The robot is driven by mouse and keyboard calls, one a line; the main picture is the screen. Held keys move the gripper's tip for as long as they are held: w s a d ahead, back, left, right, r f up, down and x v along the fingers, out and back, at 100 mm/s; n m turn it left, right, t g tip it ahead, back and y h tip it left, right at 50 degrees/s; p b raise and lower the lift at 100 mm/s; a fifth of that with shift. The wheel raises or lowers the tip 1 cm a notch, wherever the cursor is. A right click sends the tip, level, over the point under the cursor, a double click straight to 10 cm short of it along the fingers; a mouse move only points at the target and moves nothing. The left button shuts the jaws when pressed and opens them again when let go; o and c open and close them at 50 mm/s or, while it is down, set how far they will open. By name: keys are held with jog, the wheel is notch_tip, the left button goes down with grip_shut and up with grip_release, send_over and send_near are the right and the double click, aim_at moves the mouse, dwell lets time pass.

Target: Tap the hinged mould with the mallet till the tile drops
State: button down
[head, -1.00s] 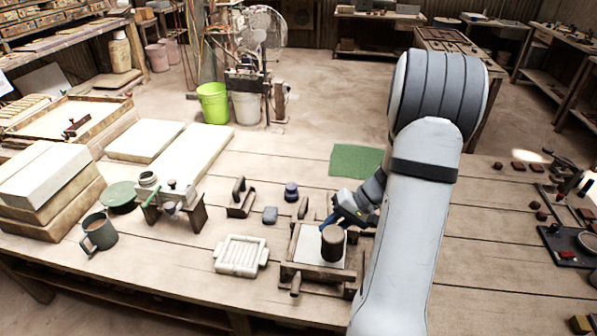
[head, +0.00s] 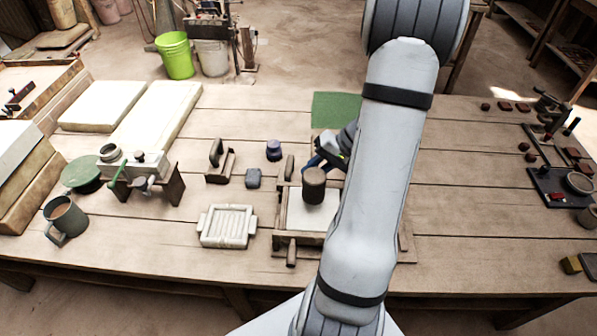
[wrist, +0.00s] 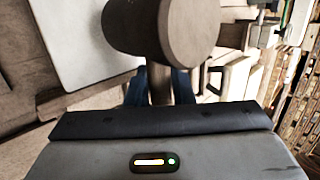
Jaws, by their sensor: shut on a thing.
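The mallet, with a thick brown cylindrical head (head: 314,185), is held by its handle in my gripper (head: 325,155). In the wrist view the mallet head (wrist: 165,30) fills the top middle, and its handle runs down between the blue fingers of my gripper (wrist: 160,88). The mould (head: 284,240) is a wooden frame around a pale slab (head: 300,217); it lies on the bench under the mallet head. Part of its right side is hidden by my arm. I cannot tell whether the mallet head touches the mould. The pale slab also shows in the wrist view (wrist: 85,45).
A pale ribbed tray (head: 228,226) lies left of the mould. Behind it are a grey block (head: 253,178), a wooden float (head: 218,165) and a dark blue knob (head: 274,150). A mug (head: 67,218) stands far left. A green mat (head: 336,108) lies behind.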

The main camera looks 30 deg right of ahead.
jog(key=shift+s+d, duration=0.1)
dwell(0.3)
notch_tip(320, 180, down, 5)
jog(key=b, duration=0.5)
notch_tip(320, 180, up, 5)
jog(key=p, duration=0.3)
jog(key=shift+r, duration=0.2)
jog(key=shift+f, duration=0.15)
